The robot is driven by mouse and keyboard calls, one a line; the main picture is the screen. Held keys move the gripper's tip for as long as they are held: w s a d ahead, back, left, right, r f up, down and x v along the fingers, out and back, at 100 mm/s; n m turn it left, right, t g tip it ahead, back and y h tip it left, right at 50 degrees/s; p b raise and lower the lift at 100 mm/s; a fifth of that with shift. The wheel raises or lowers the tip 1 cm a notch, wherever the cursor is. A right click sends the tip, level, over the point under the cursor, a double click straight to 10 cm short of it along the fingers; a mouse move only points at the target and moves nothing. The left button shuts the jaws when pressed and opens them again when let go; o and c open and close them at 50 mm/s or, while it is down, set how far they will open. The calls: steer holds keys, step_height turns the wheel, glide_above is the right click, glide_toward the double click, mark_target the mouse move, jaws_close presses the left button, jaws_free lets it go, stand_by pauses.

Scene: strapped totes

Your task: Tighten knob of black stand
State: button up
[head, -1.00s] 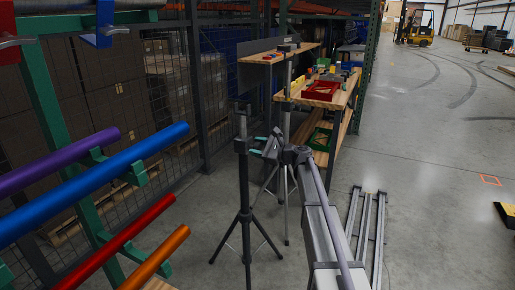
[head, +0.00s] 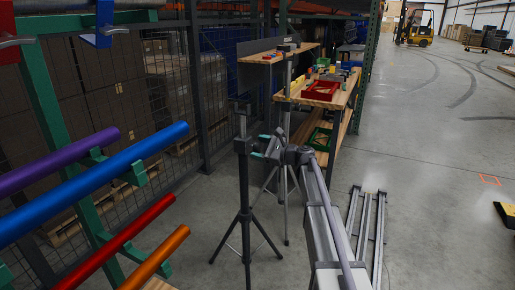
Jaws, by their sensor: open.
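The black stand (head: 245,190) is an upright tripod in the middle of the head view, with its legs spread on the floor. A thicker black collar (head: 243,145) sits partway up its post, and a thinner grey post rises above it. The knob is too small and dark to make out. My gripper (head: 259,146) has green fingertips and is just right of the collar, open, with nothing visible between its fingers. I cannot tell whether the fingertips touch the stand.
A grey stand (head: 287,120) rises close behind my gripper. A wooden workbench (head: 345,95) with a red tray (head: 321,90) stands behind it. Coloured tubes on a green rack (head: 115,170) fill the left. Grey rails (head: 380,230) run along the floor at right. Open floor lies beyond.

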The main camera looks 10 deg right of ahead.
steer(key=v, duration=0.9)
steer(key=shift+s+d, duration=0.25)
steer(key=shift+d, duration=0.05)
